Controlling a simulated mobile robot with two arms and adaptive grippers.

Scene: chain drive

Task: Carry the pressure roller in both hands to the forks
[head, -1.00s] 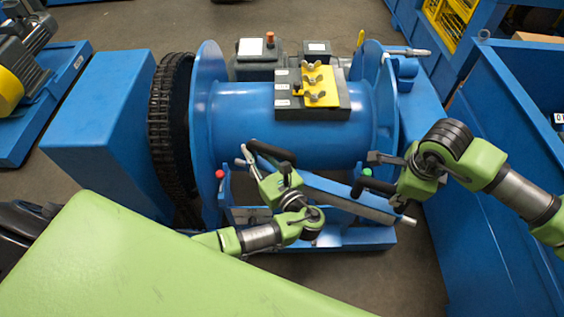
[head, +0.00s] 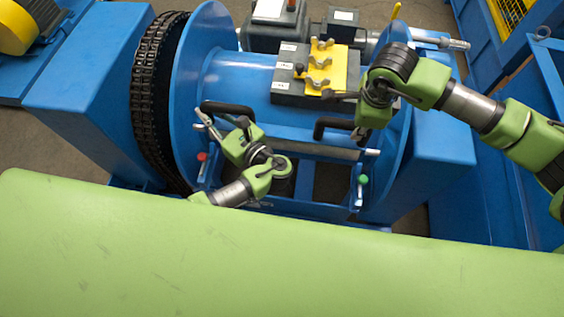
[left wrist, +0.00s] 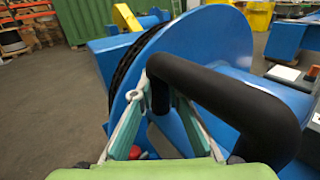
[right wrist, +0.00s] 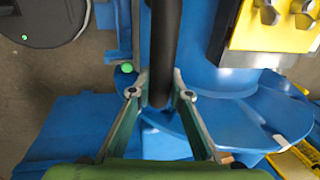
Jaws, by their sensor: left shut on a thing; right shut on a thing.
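The pressure roller (head: 318,149) is a grey bar with black loop handles, held roughly level in front of the blue drum (head: 235,75). My left gripper (head: 213,124) is shut on the left black handle (left wrist: 225,92), which fills much of the left wrist view. My right gripper (head: 356,132) is shut on the right black handle (right wrist: 165,45), seen between its fingers in the right wrist view. Below the roller are the blue uprights that look like the forks: the left one with a red knob (head: 202,157), the right one with a green knob (head: 363,180). My left arm hides part of the roller.
A black chain (head: 150,95) runs beside the left drum flange. A dark box with a yellow bracket (head: 326,66) sits on the drum. Blue housings (head: 85,105) stand to the left and right (head: 432,150). A blue bin wall (head: 500,180) is at the right.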

